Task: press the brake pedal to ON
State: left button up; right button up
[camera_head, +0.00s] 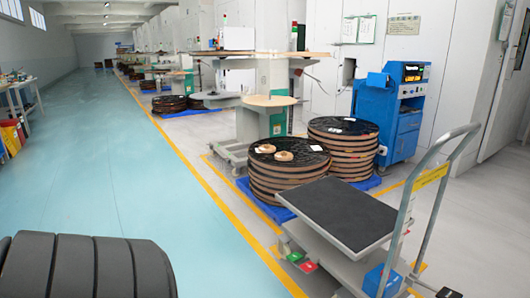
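A push cart (345,212) with a dark flat top and a grey tubular handle (420,205) stands at the lower right. Low on its near left side are a green pedal (295,256) and a red pedal (307,266), side by side close to the floor. They are too small to read any ON or OFF lettering or to tell which is pressed. Another small dark and green part (447,293) shows by the cart's right corner at the bottom edge. Neither of my grippers is in view.
Stacks of black reels (288,180) on blue pallets stand behind the cart. A blue machine (390,115) stands behind them. A yellow floor line (235,220) runs left of the cart; the blue-green floor (110,160) beyond it is clear. A dark ribbed shape fills the lower left corner.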

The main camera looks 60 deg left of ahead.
aim_at(306, 266)
jog(key=j+u, duration=0.1)
jog(key=j, duration=0.35)
jog(key=i+j, duration=0.15)
jog(key=j, duration=0.3)
jog(key=i+j+u, duration=0.15)
jog(key=j, duration=0.7)
jog(key=i+j+u, duration=0.15)
jog(key=j, duration=0.3)
jog(key=i+j+u, duration=0.1)
jog(key=j, duration=0.3)
jog(key=i+j, duration=0.15)
jog(key=j, duration=0.3)
jog(key=i+j+u, duration=0.15)
jog(key=j, duration=0.25)
